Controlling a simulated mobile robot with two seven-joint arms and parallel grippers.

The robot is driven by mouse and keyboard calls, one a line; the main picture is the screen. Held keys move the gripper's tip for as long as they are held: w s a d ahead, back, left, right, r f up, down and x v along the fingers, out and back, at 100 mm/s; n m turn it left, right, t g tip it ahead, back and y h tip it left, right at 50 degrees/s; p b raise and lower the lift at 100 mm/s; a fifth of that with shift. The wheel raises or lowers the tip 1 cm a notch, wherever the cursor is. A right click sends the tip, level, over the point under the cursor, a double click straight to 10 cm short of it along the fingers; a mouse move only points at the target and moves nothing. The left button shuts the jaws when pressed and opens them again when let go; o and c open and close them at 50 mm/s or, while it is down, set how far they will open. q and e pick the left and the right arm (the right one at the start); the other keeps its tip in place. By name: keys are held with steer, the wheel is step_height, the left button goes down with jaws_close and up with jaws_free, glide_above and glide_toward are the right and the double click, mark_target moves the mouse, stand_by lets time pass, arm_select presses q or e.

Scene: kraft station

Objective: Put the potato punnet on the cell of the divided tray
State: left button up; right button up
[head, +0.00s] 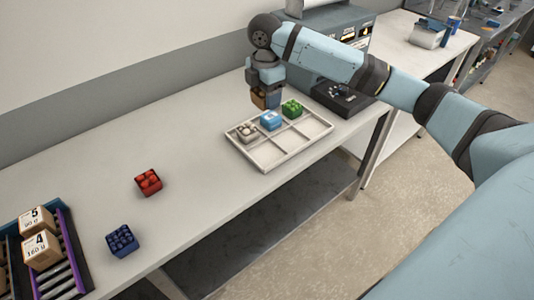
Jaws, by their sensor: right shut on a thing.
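My right gripper (266,97) reaches in from the right and points down above the back edge of the divided tray (268,168). It is shut on a small brown thing, which looks like the potato punnet (258,99); the fingers hide part of it. The held punnet is above the table, apart from the tray. The white tray has two rows of cells. Its back row holds a punnet of pale items (247,132), a blue punnet (269,121) and a green punnet (292,108). The front-row cells are empty. My left gripper is not in view.
A red punnet (148,182) and a dark blue punnet (122,240) stand on the table (95,165), left of the tray. Numbered cartons (42,250) sit on a roller rack at the far left. A grey machine (335,50) stands behind the tray.

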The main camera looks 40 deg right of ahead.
steer(key=shift+d+n, duration=0.2)
steer(key=shift+n, duration=0.1)
glide_above(267, 155)
step_height(267, 155, down, 15)
steer(key=shift+r, duration=0.15)
steer(key=shift+f, duration=2.55)
steer(key=shift+f, duration=0.1)
steer(key=o, duration=0.7)
step_height(267, 155, up, 12)
